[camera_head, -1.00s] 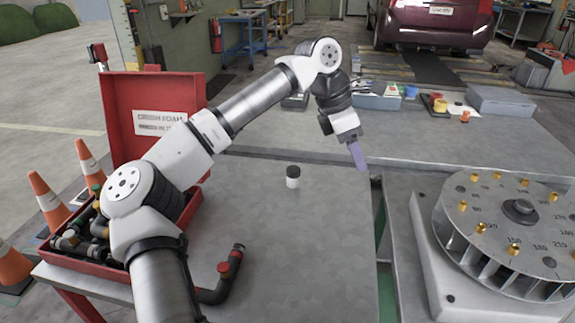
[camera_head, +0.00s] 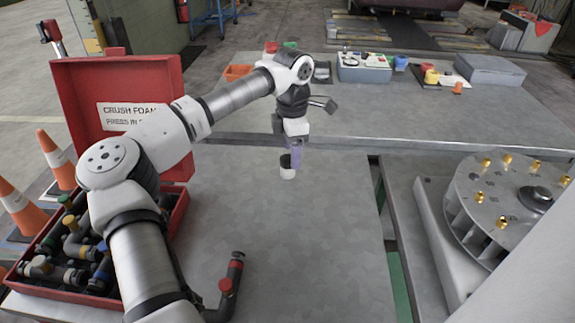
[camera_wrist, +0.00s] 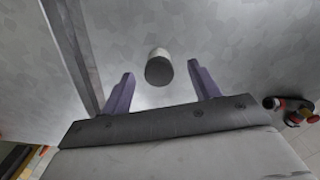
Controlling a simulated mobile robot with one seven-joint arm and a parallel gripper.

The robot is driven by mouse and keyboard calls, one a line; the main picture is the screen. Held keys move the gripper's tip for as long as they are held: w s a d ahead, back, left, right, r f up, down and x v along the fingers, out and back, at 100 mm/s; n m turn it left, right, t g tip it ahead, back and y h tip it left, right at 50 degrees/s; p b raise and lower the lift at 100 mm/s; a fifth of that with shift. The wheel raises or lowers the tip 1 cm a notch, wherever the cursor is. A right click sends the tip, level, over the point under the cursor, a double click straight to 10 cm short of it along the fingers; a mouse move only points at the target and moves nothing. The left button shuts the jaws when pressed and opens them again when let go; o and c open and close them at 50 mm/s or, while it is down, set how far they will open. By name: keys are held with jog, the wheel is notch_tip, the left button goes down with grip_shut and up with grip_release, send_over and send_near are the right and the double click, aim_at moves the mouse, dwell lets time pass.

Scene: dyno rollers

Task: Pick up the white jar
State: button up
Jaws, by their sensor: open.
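The white jar (camera_head: 287,172) with a dark lid stands upright on the grey metal table. In the wrist view the jar (camera_wrist: 159,57) shows lid-first, a little beyond the fingertips and between their lines. My gripper (camera_head: 294,158) hangs pointing down at the jar, its purple fingers partly overlapping the jar's lid in the head view. I cannot tell the exact height of the fingertips over the lid.
A red case (camera_head: 118,93) with pipe fittings stands at the left. A bent black pipe with a red collar (camera_head: 227,287) lies at the front. A round dial with brass pegs (camera_head: 520,195) stands at the right. The table around the jar is clear.

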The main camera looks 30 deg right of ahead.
aim_at(289, 158)
jog(key=f, duration=0.2)
jog(key=f+p, duration=0.1)
jog(key=f, duration=0.2)
jog(key=shift+w+a+f, duration=0.15)
jog(key=shift+w+f, duration=0.05)
jog(key=shift+f, duration=0.1)
jog(key=shift+c, duration=0.2)
jog(key=c, duration=1)
jog(key=shift+r, duration=0.15)
